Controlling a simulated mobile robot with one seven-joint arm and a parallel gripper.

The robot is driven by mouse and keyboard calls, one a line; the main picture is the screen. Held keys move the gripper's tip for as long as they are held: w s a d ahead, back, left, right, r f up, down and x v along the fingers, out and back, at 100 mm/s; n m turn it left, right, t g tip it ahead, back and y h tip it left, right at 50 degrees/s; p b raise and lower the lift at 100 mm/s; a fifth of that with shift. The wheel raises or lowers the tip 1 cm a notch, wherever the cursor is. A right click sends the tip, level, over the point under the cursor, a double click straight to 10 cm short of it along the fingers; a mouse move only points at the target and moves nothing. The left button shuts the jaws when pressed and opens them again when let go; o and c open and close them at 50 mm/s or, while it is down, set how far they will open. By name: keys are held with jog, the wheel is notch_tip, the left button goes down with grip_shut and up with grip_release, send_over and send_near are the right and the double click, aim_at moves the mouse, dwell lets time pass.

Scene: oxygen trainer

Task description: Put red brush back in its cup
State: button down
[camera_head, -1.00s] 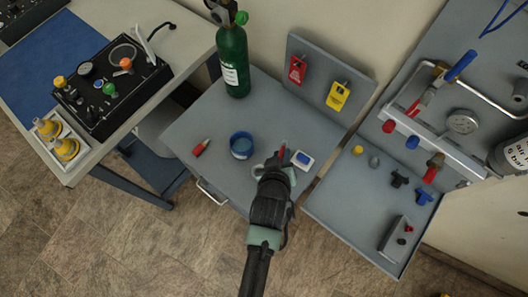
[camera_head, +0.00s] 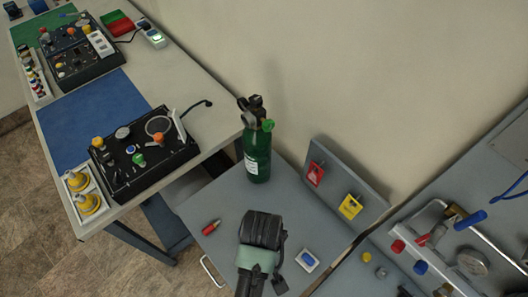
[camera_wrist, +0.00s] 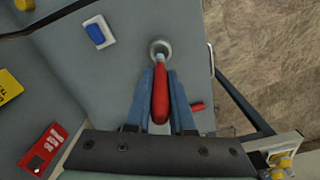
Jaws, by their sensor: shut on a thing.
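The red brush (camera_wrist: 160,97) is between the two blue-grey fingers of my gripper (camera_wrist: 161,76) in the wrist view. Its red handle end points toward the palm, and a pale shaft leads to a round grey ring (camera_wrist: 160,47). I cannot tell whether that ring is part of the brush or lies below it. In the head view my gripper (camera_head: 262,230) is over the middle of the grey table (camera_head: 232,203), with its fingers and the brush hidden beneath it. The blue cup is hidden now.
A red marker-like piece (camera_head: 211,227) lies left of my gripper, and a white block with a blue top (camera_head: 307,260) lies right. A green cylinder (camera_head: 257,155) stands behind. A panel with red and yellow tags (camera_head: 345,185) rises at the back right.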

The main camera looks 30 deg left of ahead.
jog(key=shift+f, duration=3.25)
jog(key=c, duration=0.8)
grip_release()
jog(key=shift+f, duration=0.1)
